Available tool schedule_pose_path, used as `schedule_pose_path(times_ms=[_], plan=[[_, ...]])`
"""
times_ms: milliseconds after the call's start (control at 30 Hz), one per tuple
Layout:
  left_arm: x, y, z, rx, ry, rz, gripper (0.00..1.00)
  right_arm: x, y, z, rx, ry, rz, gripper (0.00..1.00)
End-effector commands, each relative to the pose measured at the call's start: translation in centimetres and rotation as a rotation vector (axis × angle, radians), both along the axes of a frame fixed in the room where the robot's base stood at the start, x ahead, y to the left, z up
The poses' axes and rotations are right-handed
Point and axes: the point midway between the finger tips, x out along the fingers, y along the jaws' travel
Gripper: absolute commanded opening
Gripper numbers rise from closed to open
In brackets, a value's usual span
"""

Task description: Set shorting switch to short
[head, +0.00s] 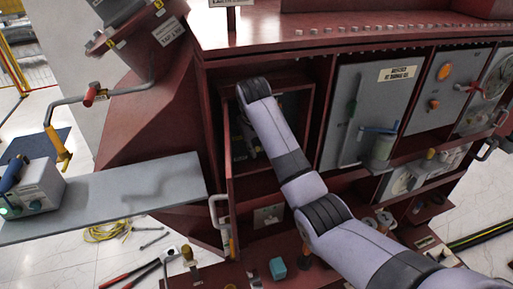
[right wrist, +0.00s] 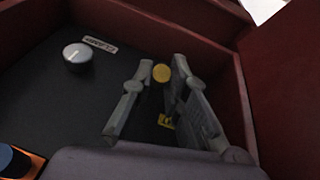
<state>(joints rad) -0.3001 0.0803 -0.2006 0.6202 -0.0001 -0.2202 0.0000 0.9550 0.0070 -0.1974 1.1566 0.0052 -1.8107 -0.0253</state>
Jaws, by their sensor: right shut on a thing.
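My right arm reaches into an open dark-red compartment (head: 308,92) of the cabinet in the head view, and the arm covers most of the inside. In the right wrist view, my right gripper (right wrist: 160,70) has its two grey fingers on either side of a dark lever with a round yellow end (right wrist: 161,73). The gripper is shut on this lever, which looks like the shorting switch handle. A yellow label (right wrist: 165,121) shows behind it, partly hidden. The lever's exact setting cannot be read. My left gripper is in neither view.
A round silver knob (right wrist: 77,54) with a small label stands on the dark panel. Red compartment walls (right wrist: 205,38) rise close around the gripper. In the head view, a grey door (head: 368,100) is on the right, and a grey shelf (head: 120,192) juts out left.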

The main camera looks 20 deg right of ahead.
Motion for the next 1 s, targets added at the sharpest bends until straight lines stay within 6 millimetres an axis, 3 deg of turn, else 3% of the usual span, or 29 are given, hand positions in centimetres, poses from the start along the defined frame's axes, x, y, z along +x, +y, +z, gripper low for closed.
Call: schedule_pose_path(times_ms=[500, 533, 600, 800, 1000], plan=[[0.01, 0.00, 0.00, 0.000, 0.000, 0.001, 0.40, 0.13, 0.03, 0.11, 0.000, 0.015, 0.000, 0.00], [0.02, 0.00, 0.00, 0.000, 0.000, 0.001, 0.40, 0.13, 0.03, 0.11, 0.000, 0.015, 0.000, 0.16], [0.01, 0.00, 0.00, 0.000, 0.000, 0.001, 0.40, 0.12, 0.02, 0.10, -0.001, 0.015, 0.000, 0.21], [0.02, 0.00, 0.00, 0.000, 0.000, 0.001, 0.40, 0.10, 0.02, 0.07, -0.001, 0.016, 0.000, 0.34], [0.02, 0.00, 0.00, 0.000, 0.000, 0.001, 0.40, 0.08, 0.00, 0.05, -0.001, 0.017, 0.000, 0.35]])
